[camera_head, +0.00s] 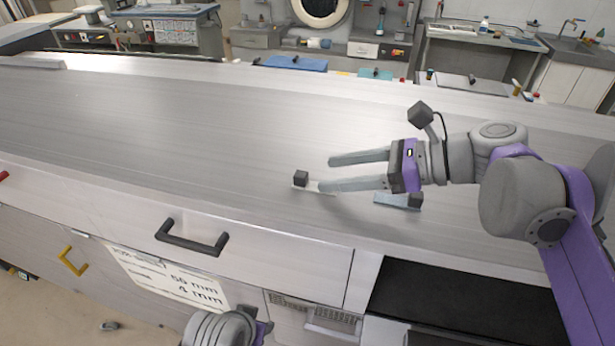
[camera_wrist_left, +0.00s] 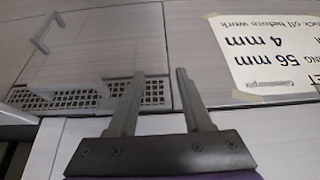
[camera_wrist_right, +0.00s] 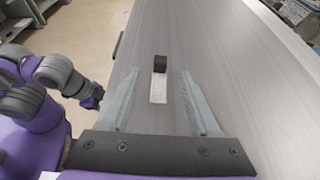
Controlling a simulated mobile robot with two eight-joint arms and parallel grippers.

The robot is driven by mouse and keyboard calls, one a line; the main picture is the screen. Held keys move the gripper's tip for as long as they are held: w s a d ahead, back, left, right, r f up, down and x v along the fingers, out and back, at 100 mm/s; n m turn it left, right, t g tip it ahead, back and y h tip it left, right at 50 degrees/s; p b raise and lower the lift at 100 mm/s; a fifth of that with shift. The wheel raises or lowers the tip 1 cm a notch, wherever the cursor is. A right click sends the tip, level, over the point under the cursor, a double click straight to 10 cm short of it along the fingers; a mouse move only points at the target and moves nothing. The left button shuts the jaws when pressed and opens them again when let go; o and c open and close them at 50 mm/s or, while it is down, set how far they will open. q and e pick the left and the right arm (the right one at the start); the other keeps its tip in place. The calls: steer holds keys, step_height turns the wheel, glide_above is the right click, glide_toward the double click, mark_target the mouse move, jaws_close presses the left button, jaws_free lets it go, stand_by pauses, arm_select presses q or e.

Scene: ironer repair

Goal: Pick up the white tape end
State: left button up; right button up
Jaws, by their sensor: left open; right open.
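The white tape end (camera_head: 325,190) is a short pale strip lying on the grey worktop, with a small dark block (camera_head: 301,178) at its left end. In the right wrist view the white tape end (camera_wrist_right: 158,90) lies between my two fingers, beyond the palm, with the dark block (camera_wrist_right: 160,64) at its far end. My right gripper (camera_head: 326,173) is open and empty, its fingers pointing left at the strip; contact cannot be told. My left gripper (camera_wrist_left: 160,74) is open and empty, facing the cabinet front below the worktop.
A bluish strip (camera_head: 392,200) with another dark block (camera_head: 416,201) lies below my right gripper. A drawer with a dark handle (camera_head: 192,238) and a paper notice (camera_head: 165,280) are on the front. A black panel (camera_head: 460,300) is at lower right.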

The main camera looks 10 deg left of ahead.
mark_target(307, 175)
steer(key=x, duration=0.6)
steer(key=shift+a+p, duration=0.1)
steer(key=shift+p, duration=0.2)
jaws_close()
